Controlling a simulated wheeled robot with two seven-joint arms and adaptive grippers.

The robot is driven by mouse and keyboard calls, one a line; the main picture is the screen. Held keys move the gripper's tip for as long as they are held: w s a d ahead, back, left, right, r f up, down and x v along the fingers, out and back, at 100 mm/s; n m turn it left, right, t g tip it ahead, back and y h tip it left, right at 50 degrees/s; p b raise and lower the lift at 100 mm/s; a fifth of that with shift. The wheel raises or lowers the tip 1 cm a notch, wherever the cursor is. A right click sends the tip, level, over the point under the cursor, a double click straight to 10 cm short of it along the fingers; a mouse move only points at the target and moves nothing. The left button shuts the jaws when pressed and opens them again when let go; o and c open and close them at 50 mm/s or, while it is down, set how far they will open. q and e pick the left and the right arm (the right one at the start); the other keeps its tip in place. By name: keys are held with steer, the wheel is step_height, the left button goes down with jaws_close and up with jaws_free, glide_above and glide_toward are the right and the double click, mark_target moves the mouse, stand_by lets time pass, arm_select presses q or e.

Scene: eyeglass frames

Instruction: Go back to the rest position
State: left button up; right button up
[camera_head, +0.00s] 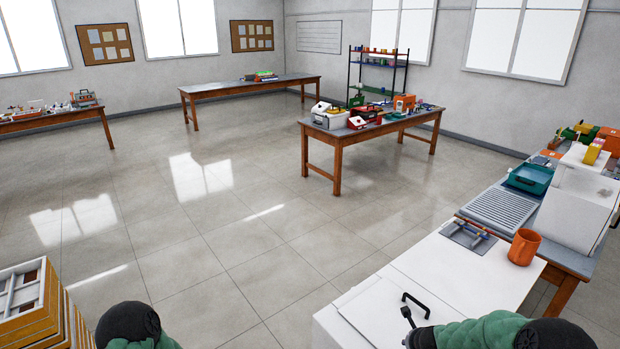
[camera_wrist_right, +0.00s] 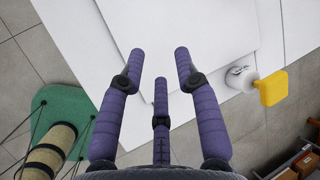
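My right gripper (camera_wrist_right: 159,60) shows in the right wrist view with its purple fingers spread apart and nothing between them. It is over a plain white surface (camera_wrist_right: 100,40). In the head view my right arm comes in at the bottom right, over the front of the white worktop (camera_head: 465,275). A dark hooked shape (camera_head: 415,300) is at the end of that arm; I cannot tell whether it is a gripper finger or a handle. My left gripper is out of view; only a dark and green part of my left arm shows at the bottom left.
A stack of wooden trays (camera_head: 30,305) is at the lower left. The tiled floor (camera_head: 225,230) is clear in the middle.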

steer(key=a+f+n, duration=0.1)
steer(key=s+f+n, duration=0.1)
steer(key=f, duration=0.1)
steer(key=shift+s+a+g, duration=0.2)
steer(key=shift+a+g, duration=0.15)
steer(key=shift+g, duration=0.05)
steer(key=s+a+f+n+g+y, duration=0.2)
steer(key=s+a+f+n, duration=0.1)
steer(key=s+a+n, duration=0.55)
steer(key=s+a+f+n+g+y, duration=0.1)
steer(key=s+a+f+n+g, duration=0.15)
steer(key=s+a+n, duration=0.6)
steer(key=s+a+f+n+g+y, duration=0.1)
steer(key=s+a+f+n+y, duration=0.2)
steer(key=s, duration=0.9)
arm_select(q)
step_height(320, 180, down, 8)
steer(key=b, duration=0.8)
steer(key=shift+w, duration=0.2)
arm_select(e)
step_height(320, 180, down, 9)
steer(key=n+h, duration=0.1)
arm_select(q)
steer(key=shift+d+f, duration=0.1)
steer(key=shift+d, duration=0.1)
arm_select(e)
steer(key=shift+d, duration=0.2)
